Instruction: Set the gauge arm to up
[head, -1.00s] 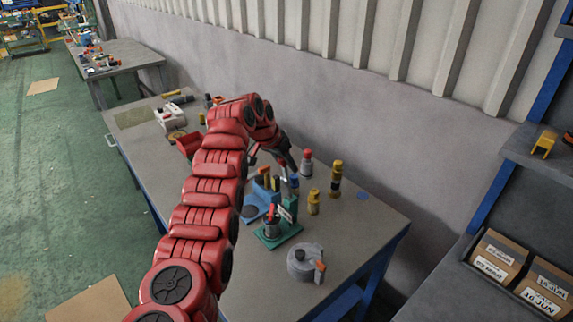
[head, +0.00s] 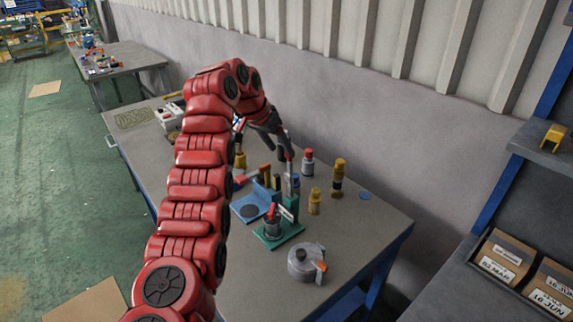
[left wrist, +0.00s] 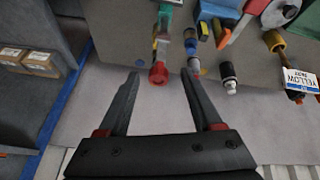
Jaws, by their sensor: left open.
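A green-based fixture (head: 283,238) stands near the middle of the bench, with a grey cylinder, a red-tipped lever and a slanted light bar on its upright. Which part is the gauge arm, and its setting, I cannot tell. Behind it is a blue fixture (head: 247,206) with a dark disc. My left gripper (head: 284,156) is open above the bench behind these fixtures. My right gripper is not in view.
A grey round housing with an orange lever (head: 306,263) stands nearer the bench's front. Yellow bottles (head: 338,178) and a red-capped bottle (head: 308,162) stand close right of the gripper. The wall runs behind; the bench's right end is mostly clear.

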